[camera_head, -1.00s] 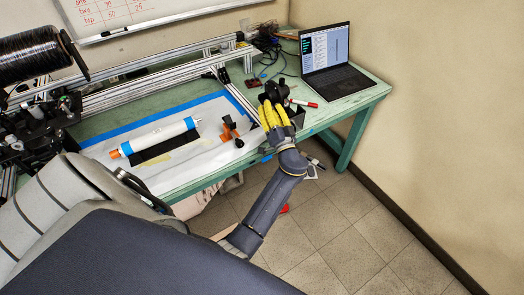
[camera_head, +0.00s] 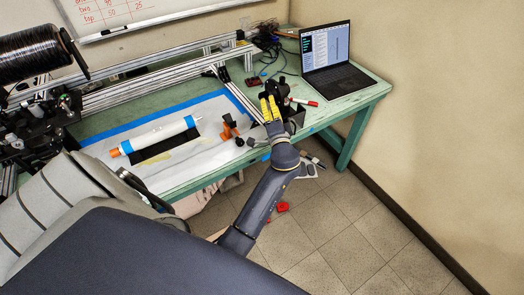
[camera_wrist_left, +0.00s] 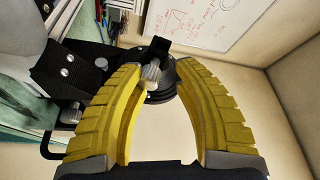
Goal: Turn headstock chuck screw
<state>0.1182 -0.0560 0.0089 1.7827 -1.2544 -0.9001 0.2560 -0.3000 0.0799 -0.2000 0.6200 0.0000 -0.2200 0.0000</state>
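The headstock chuck (camera_head: 280,85) is a black round part at the right end of the rail rig on the green bench. In the left wrist view, the black chuck (camera_wrist_left: 162,92) sits beyond my fingertips. A silver knurled screw (camera_wrist_left: 152,73) stands out from it between the tips, nearer the left finger in the picture. My left gripper (camera_head: 268,101) has yellow ribbed fingers and is at the chuck. In the wrist view its fingers (camera_wrist_left: 158,68) are apart, with a visible gap; I cannot tell whether one touches the screw. My right gripper is not in view.
A laptop (camera_head: 338,60) stands right of the chuck, with a red marker (camera_head: 304,102) near it. A white-and-blue tube (camera_head: 160,135) and an orange-handled tool (camera_head: 229,130) lie to the left. Aluminium rails (camera_head: 150,78) run behind.

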